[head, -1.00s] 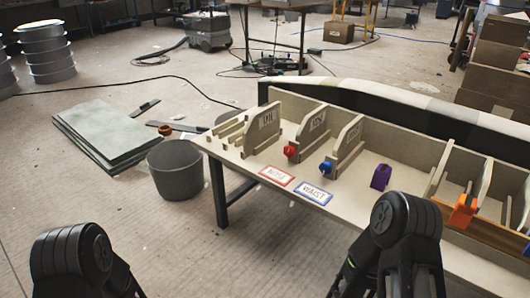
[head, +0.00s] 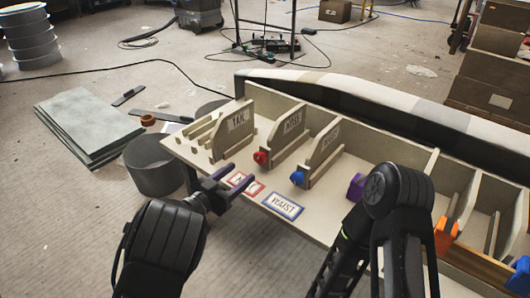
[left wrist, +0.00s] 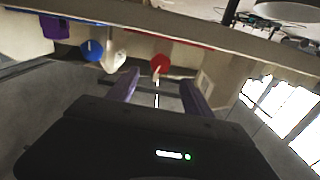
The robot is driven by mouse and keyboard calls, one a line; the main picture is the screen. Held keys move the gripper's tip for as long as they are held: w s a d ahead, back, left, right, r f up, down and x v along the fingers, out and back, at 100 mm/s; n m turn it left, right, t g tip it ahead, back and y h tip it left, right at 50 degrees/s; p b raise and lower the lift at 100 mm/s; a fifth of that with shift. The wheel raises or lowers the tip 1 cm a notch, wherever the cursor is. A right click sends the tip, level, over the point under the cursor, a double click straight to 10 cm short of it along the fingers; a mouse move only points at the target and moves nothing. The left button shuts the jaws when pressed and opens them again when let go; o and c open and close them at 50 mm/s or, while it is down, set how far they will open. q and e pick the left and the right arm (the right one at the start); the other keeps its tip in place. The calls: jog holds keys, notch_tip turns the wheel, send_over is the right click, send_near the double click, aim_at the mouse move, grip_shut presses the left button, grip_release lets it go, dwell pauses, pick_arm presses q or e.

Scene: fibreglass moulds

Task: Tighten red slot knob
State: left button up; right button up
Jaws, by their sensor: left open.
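The red slot knob (head: 261,158) sits at the front of an upright divider board on the bench; in the left wrist view the red knob (left wrist: 160,63) appears beyond and between my fingers. My left gripper (head: 234,178) is open and empty, its purple-grey fingers pointing toward the red knob, apart from it, above the red-bordered label. The fingers (left wrist: 160,83) also show in the left wrist view. A blue knob (head: 297,178) is on the neighbouring divider, right of the red one. My right arm is at lower right; its gripper is out of sight.
The bench (head: 322,213) carries a blue-bordered WAIST label (head: 283,206), a purple piece (head: 356,186) and an orange piece (head: 444,236). A grey bin (head: 154,167) stands left of the bench, near stacked grey sheets (head: 85,124). Divider boards stand behind the knobs.

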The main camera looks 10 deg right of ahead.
aim_at(257, 160)
dwell(0.3)
pick_arm(q)
jog(key=b+x, duration=0.2)
jog(key=x, duration=0.5)
jog(key=shift+f, duration=0.15)
jog(key=shift+w+d+b, duration=0.25)
jog(key=shift+b, duration=0.05)
jog(key=shift+c, duration=0.3)
grip_shut()
